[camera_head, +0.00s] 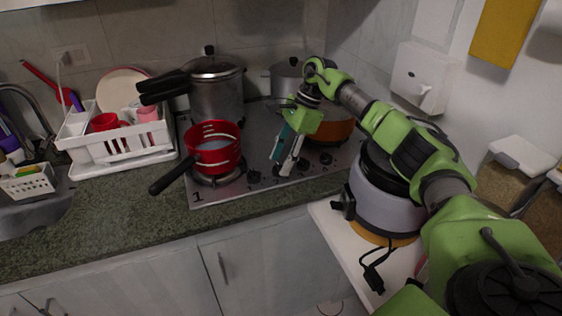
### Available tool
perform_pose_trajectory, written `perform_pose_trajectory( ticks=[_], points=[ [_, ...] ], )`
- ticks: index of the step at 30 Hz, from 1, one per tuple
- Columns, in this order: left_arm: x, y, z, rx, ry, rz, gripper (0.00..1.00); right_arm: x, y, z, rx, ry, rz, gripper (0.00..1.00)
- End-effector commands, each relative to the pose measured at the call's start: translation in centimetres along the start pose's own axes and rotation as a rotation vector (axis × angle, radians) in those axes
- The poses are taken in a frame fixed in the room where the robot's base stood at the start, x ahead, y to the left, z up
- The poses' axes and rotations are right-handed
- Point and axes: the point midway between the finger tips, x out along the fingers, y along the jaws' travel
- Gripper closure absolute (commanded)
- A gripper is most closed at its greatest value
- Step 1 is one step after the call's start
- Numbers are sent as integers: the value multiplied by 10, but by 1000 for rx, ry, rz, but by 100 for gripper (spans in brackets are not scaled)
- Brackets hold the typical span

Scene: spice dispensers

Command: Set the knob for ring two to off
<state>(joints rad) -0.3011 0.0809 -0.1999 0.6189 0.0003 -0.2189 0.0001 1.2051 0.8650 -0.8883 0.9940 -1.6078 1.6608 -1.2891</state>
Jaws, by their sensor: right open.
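The steel cooktop (228,190) is set into the counter, with a row of dark knobs (253,177) along its front part. A "1" is marked at its front left corner. I cannot tell which knob belongs to ring two or how the knobs are turned. My right gripper (282,165) is open and points down over the knob row, hiding part of it. I cannot tell whether its fingertips touch a knob. My left gripper is not in view.
A red pan (222,158) sits front left on the cooktop, its black handle sticking out over the counter. A pressure cooker (217,95), a steel pot (288,76) and an orange pan (335,130) stand around my gripper. A grey appliance (378,206) stands at right.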

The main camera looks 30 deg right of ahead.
Motion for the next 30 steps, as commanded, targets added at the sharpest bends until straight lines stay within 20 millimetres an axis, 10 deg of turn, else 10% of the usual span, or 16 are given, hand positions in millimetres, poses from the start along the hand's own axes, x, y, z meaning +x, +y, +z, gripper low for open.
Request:
perform_pose_trajectory(
  ticks=[15,30],
  points=[
    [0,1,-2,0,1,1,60,-98,0,0,1,-1,-2,57],
    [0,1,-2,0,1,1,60,-109,0,-1,0,0,0,57]
  ],
)
